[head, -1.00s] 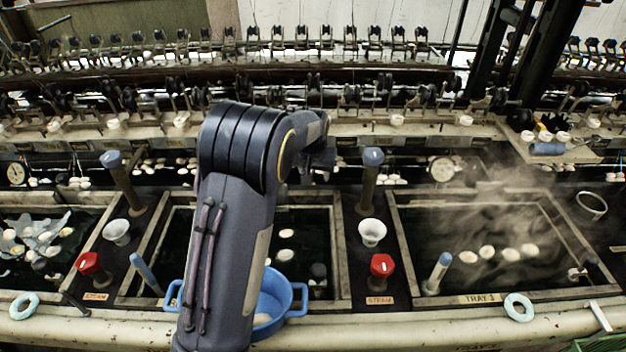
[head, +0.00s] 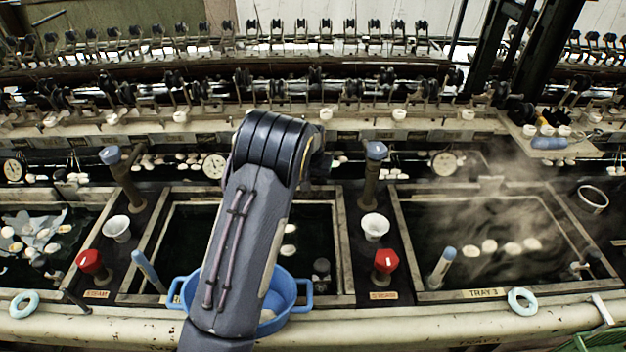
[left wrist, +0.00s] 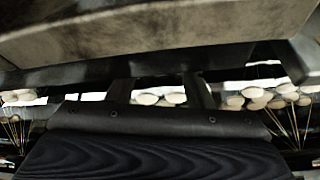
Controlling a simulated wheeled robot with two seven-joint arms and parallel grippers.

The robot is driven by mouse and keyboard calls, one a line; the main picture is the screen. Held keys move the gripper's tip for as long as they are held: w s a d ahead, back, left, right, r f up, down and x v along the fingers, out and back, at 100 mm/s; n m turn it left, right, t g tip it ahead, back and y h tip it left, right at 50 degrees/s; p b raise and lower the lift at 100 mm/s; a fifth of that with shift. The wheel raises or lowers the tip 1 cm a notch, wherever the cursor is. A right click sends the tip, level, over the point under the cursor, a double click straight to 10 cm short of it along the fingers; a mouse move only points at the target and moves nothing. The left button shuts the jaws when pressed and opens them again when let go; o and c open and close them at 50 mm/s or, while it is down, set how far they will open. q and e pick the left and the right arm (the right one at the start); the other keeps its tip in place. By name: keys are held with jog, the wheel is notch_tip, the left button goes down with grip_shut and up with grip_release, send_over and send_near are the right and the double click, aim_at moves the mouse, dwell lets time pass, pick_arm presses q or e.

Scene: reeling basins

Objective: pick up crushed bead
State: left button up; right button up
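I cannot pick out a crushed bead in either view. Pale rounded cocoons float in the middle basin (head: 318,250), and a whitish piece lies in the blue two-handled bowl (head: 283,290), partly behind my left arm. My left gripper (head: 320,168) is mostly hidden behind its own arm, over the back of the middle basin. In the left wrist view its two dark fingers (left wrist: 158,88) stand apart, with pale cocoons (left wrist: 160,98) visible beyond the gap. Nothing shows held between them. My right gripper is in neither view.
Steam rises over the right basin (head: 485,215), which holds several cocoons. Red valve knobs (head: 385,261), white cups (head: 375,227) and upright handles (head: 375,175) stand on the dividers between basins. The reeling frame runs along the back. A pale blue ring (head: 522,301) lies on the front ledge.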

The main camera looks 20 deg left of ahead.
pick_arm(q)
jog(key=c, duration=0.7)
jog(key=shift+r, duration=0.15)
jog(key=shift+r, duration=0.2)
jog(key=v, duration=0.3)
jog(key=d+v, duration=0.1)
jog(key=v, duration=0.6)
jog(key=shift+s+d+f+b, duration=0.15)
jog(key=shift+s+f+b, duration=0.15)
jog(key=shift+s+b, duration=0.1)
jog(key=s+d+r, duration=0.1)
jog(key=s, duration=0.1)
jog(key=s+d+r, duration=0.1)
jog(key=s, duration=0.2)
jog(key=s+d+r, duration=0.1)
jog(key=s+d, duration=0.1)
jog(key=s, duration=0.1)
jog(key=shift+r, duration=0.35)
